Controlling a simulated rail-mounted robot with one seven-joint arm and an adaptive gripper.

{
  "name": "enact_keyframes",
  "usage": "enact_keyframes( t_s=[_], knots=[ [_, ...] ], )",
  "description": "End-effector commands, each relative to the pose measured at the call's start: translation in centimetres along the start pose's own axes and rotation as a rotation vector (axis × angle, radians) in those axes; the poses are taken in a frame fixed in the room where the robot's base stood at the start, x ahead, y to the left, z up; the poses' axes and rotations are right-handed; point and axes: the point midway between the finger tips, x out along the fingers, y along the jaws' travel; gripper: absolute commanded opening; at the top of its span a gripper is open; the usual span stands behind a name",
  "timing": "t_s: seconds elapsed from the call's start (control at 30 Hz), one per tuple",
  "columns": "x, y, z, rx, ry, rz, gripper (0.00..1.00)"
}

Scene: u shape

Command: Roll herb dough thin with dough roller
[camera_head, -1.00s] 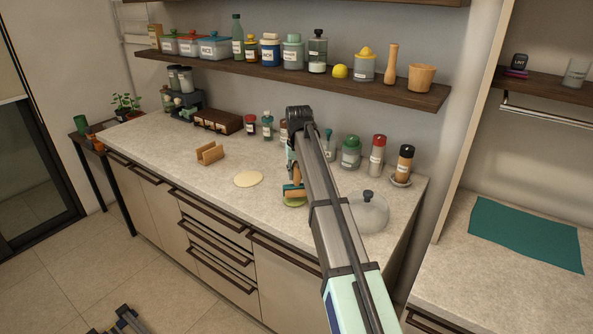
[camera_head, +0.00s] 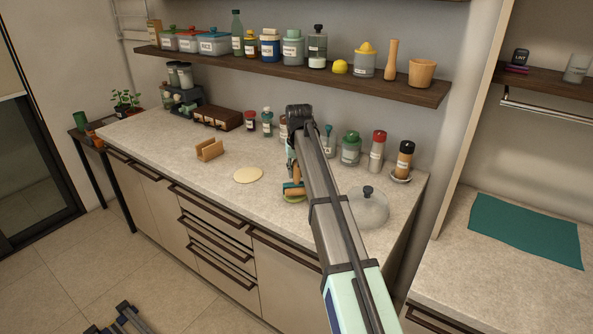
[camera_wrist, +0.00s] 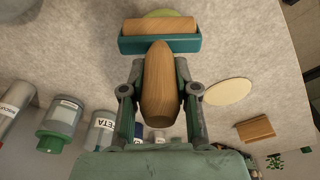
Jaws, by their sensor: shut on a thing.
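The dough roller (camera_wrist: 160,42) has a wooden cylinder in a teal frame and a thick wooden handle. My gripper (camera_wrist: 160,105) is shut on that handle, with a finger on each side of it. In the head view the roller (camera_head: 294,189) shows partly behind my arm, low over the counter. The green herb dough (camera_head: 293,199) is a round piece directly under the roller. Its edge shows past the roller in the wrist view (camera_wrist: 160,13). I cannot tell whether the roller presses on it. A pale round dough (camera_head: 248,175) lies apart on the counter to the left.
A glass dome lid (camera_head: 369,208) stands close to the right of the roller. A wooden holder (camera_head: 209,150) stands at the left. Jars and bottles (camera_head: 351,149) line the back of the counter (camera_head: 150,145), below a loaded shelf. The counter between holder and pale dough is clear.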

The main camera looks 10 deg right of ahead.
Motion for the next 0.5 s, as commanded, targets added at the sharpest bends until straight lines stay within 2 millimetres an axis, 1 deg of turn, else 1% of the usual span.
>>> enact_keyframes(
  t_s=[0.5],
  knots=[
    [0.70,0.00,0.10,0.000,0.000,0.000,0.01]
  ],
)
